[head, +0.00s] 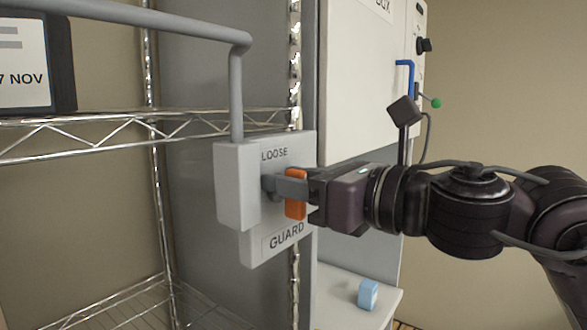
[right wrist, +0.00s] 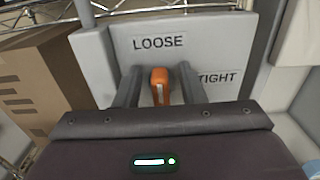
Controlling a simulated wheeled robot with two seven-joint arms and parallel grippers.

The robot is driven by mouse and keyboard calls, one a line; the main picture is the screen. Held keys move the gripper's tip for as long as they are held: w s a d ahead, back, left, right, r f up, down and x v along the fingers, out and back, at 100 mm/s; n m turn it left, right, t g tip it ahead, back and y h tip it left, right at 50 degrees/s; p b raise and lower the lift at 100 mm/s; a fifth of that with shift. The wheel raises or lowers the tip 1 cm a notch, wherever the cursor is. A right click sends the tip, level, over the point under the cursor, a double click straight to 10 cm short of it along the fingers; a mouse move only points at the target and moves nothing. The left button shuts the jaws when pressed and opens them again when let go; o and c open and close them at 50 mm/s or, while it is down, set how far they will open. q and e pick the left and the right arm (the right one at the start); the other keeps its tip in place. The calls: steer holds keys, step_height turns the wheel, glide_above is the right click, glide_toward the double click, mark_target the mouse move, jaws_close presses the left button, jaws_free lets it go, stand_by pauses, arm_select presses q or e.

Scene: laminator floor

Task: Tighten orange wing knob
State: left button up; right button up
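The orange wing knob (head: 295,206) is on the grey guard plate (head: 255,250), which reads LOOSE above the knob and GUARD below it. In the right wrist view the knob (right wrist: 160,86) stands upright under the word LOOSE, and TIGHT is printed to its right. My right gripper (head: 287,187) reaches the knob from the right. In the right wrist view the fingers of this gripper (right wrist: 160,88) are open on either side of the knob, with a visible gap on each side. Part of the knob is hidden by a finger in the head view. My left gripper is not in view.
A grey bent bar (head: 236,90) rises from the guard block. Wire shelving (head: 130,125) stands at the left with a date display (head: 30,65). A blue block (head: 368,294) lies on a light ledge (head: 335,300) below my right arm. A cardboard box (right wrist: 40,85) shows in the right wrist view.

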steer(key=shift+s+d, duration=0.1)
steer(key=shift+d, duration=0.1)
steer(key=shift+c, duration=0.2)
steer(key=c, duration=0.7)
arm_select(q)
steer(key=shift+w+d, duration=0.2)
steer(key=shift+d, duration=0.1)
arm_select(e)
steer(key=shift+a+f, duration=0.1)
jaws_close()
